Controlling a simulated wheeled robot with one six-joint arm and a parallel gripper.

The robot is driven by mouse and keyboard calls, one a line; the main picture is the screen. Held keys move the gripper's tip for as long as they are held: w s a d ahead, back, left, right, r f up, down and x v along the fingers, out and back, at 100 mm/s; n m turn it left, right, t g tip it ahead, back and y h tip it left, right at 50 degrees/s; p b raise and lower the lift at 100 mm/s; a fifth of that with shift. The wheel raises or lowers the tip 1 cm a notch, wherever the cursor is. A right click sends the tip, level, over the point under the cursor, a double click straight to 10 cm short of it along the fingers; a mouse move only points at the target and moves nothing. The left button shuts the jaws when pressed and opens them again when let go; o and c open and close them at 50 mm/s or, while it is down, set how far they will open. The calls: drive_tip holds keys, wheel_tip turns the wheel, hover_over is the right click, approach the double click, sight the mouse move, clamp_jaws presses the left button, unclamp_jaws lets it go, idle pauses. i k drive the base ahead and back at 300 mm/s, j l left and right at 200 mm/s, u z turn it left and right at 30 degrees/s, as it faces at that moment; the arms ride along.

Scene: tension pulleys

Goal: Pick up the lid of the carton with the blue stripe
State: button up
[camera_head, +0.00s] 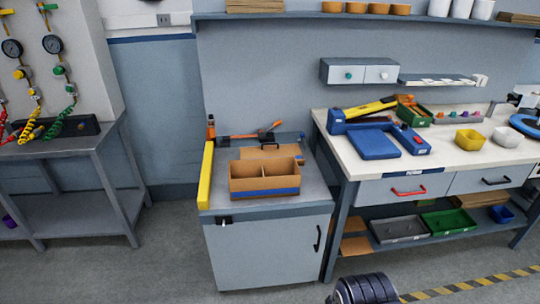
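The carton with the blue stripe (265,193) is a brown open box on top of the grey cabinet. A divider splits it into two compartments, and the blue stripe runs low along its front. A flat brown panel with a dark handle, which looks like the lid (255,153), lies just behind the carton. The carton's back edge partly hides it, and I cannot tell whether the two touch. My gripper is not clearly in view.
A yellow bar (206,175) edges the cabinet's left side. An orange-and-black tool (262,133) lies behind the lid. The workbench (458,159) at right holds a blue case (375,144) and bins. A dark ribbed object (366,289) shows at the bottom.

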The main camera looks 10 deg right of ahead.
sight(262, 151)
drive_tip(key=i+z, duration=0.3)
drive_tip(key=i, duration=0.25)
drive_tip(key=i+j+z, duration=0.25)
drive_tip(key=i, duration=0.25)
drive_tip(key=i+j+z, duration=0.3)
drive_tip(key=i, duration=0.25)
